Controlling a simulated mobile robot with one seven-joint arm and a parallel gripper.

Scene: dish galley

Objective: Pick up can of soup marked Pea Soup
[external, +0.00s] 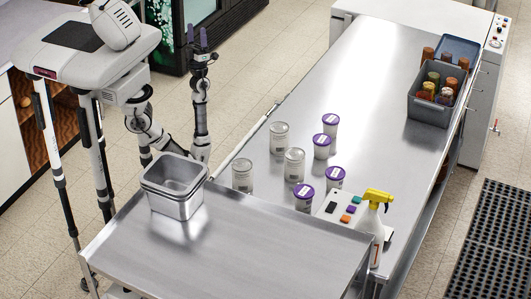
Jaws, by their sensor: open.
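Three metal-topped cans stand upright on the steel counter (330,75): a back can (279,138), a middle can (294,165) and a front-left can (242,176). Their labels are too small to read, so I cannot tell which is marked Pea Soup. My gripper (197,37) points upward, open and empty, beyond the counter's left edge. It is well apart from the cans, to their upper left in the picture.
Several purple-lidded tubs (322,146) stand close to the cans on their right. A yellow-topped spray bottle (374,215) and a small panel with coloured blocks (339,207) are nearer. Steel pans (173,186) sit on the front cart (235,238). A grey bin (430,113) holds jars.

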